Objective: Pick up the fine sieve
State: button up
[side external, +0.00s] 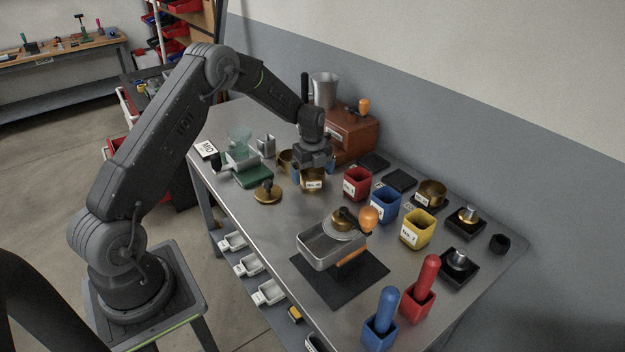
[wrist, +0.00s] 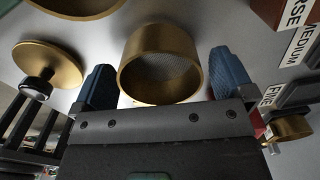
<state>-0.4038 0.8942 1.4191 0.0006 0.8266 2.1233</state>
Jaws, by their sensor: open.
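A brass sieve with a fine mesh floor (wrist: 160,68) lies between the two blue fingertips of my gripper (wrist: 162,72) in the wrist view. The fingers are open, with a gap visible on each side of the ring. In the side view my gripper (side external: 313,168) is lowered over this brass sieve (side external: 313,184), which has a white tag too small to read for sure. Another brass sieve (side external: 433,190) sits on a dark pad at the right. It shows partly in the wrist view (wrist: 290,128), near a FINE label (wrist: 270,96).
A brass lid (side external: 267,194) lies left of my gripper, and a brass ring (side external: 286,160) stands behind it. Red (side external: 357,184), blue (side external: 386,206) and yellow (side external: 418,230) cups stand to the right. A metal tray (side external: 331,246) is in front. A wooden box (side external: 352,135) stands behind.

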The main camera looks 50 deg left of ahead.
jog(key=shift+c, duration=0.2)
jog(key=c, duration=0.8)
jog(key=shift+r, duration=0.1)
jog(key=shift+r, duration=0.65)
notch_tip(320, 180, up, 3)
jog(key=s+a+r+n, duration=0.1)
jog(key=s+a+r, duration=0.3)
jog(key=a+r, duration=0.1)
jog(key=s+a+r+n, duration=0.1)
jog(key=s+a+r, duration=0.3)
jog(key=a, duration=0.3)
jog(key=s+a+r+n, duration=0.2)
jog(key=s+a+r, duration=0.2)
jog(key=a+r, duration=0.2)
jog(key=shift+s+a+r, duration=0.2)
jog(key=shift+a+r, duration=0.05)
jog(key=shift+a, duration=0.2)
